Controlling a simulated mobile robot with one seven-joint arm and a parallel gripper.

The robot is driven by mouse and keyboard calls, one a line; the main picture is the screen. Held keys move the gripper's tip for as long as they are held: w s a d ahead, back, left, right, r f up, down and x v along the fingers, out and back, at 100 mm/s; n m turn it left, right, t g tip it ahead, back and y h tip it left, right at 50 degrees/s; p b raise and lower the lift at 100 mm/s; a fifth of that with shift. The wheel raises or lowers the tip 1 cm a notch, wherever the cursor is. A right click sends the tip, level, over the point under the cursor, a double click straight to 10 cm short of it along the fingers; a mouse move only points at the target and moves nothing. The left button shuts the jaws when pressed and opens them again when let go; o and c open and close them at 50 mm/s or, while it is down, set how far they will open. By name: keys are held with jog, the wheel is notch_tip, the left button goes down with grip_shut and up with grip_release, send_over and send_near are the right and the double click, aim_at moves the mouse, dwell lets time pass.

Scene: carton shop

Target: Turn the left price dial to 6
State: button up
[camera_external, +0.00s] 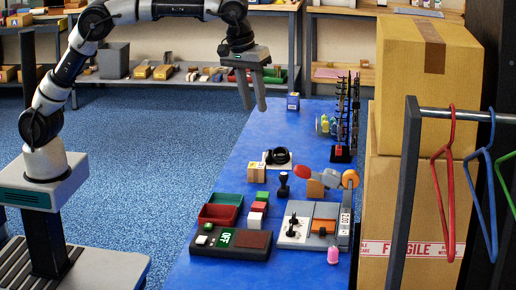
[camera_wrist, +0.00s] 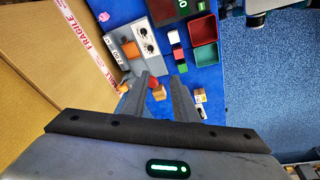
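The price machine (camera_external: 298,239) is a grey panel on the blue table with black dial knobs (camera_external: 293,222) on pale faces, an orange block and an upright strip (camera_external: 345,225) with small figures. In the wrist view two round pale dials (camera_wrist: 143,30) (camera_wrist: 149,48) sit side by side on the panel (camera_wrist: 160,14); their numbers are too small to read. My gripper (camera_external: 254,108) is open and empty, high above the far left edge of the table, well away from the dials. Its two fingers (camera_wrist: 162,82) also show apart in the wrist view.
A green-and-brown dark panel (camera_external: 230,240), red and green trays (camera_external: 219,213), small blocks, a black stamp (camera_external: 284,184) and a red-tipped tool (camera_external: 302,171) surround the machine. Tall cartons (camera_external: 425,100) and a hanger rail (camera_external: 465,113) stand right.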

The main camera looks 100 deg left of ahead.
jog(key=w+f+n+g+y+p, duration=0.1)
jog(key=w+f+n+y+p, duration=0.15)
jog(key=w+f, duration=0.6)
jog(key=n+g, duration=0.1)
jog(key=n, duration=0.2)
send_near(294, 215)
jog(key=b+x, duration=0.7)
jog(key=x, duration=0.1)
grip_shut()
